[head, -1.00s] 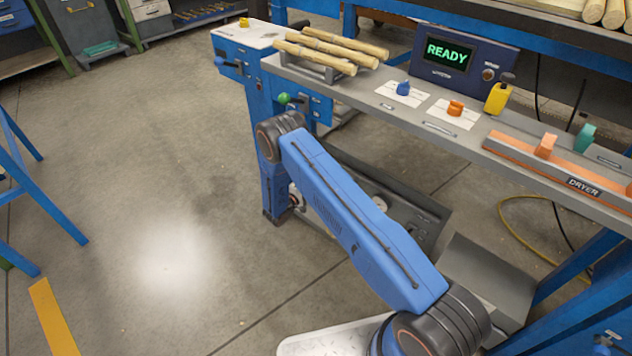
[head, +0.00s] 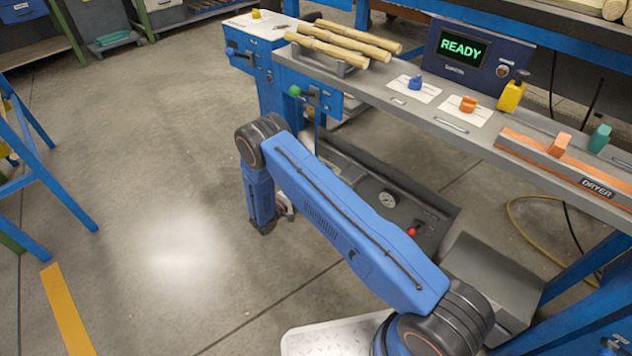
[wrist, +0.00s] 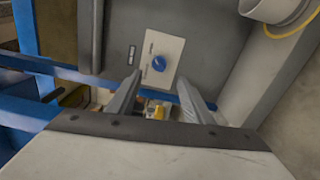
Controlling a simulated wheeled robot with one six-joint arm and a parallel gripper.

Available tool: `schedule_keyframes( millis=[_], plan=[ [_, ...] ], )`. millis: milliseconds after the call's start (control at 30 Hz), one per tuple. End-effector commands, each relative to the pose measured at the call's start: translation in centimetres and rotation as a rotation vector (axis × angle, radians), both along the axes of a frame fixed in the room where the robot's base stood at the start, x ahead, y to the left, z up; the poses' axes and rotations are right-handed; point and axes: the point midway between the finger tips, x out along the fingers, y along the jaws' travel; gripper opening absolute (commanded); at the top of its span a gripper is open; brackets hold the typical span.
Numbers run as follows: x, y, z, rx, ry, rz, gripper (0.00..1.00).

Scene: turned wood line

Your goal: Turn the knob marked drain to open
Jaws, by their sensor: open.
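In the wrist view a blue knob (wrist: 159,63) sits on a white plate (wrist: 170,47) fixed to a dark grey panel. The plate's lettering is too small to read, so I cannot tell whether this knob is the drain one. My gripper (wrist: 159,80) is open and empty. Its fingertips lie either side of the knob in the picture and appear short of it. In the head view my arm hides most of the gripper. A blue knob (head: 415,83) and an orange knob (head: 468,104) sit on white plates on the bench.
A lower grey panel has a gauge (head: 388,200) and a red knob (head: 412,231). Wooden rods (head: 345,45), a READY display (head: 461,50), a yellow bottle (head: 512,95) and the DRYER strip (head: 560,170) are on the bench.

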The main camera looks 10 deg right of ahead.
Motion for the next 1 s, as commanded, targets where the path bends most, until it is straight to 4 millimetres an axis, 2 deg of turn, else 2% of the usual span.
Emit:
schedule_keyframes(
  millis=[33,200,400,1000],
  plan=[
    [-0.6,1.0,0.0,0.0,0.0,0.004,0.46],
    [-2.4,3.3,0.0,0.0,0.001,0.002,0.46],
    [-3.5,4.9,0.0,-0.001,0.001,0.001,0.46],
    [-3.8,5.2,0.0,-0.001,0.001,0.0,0.46]
  ],
)
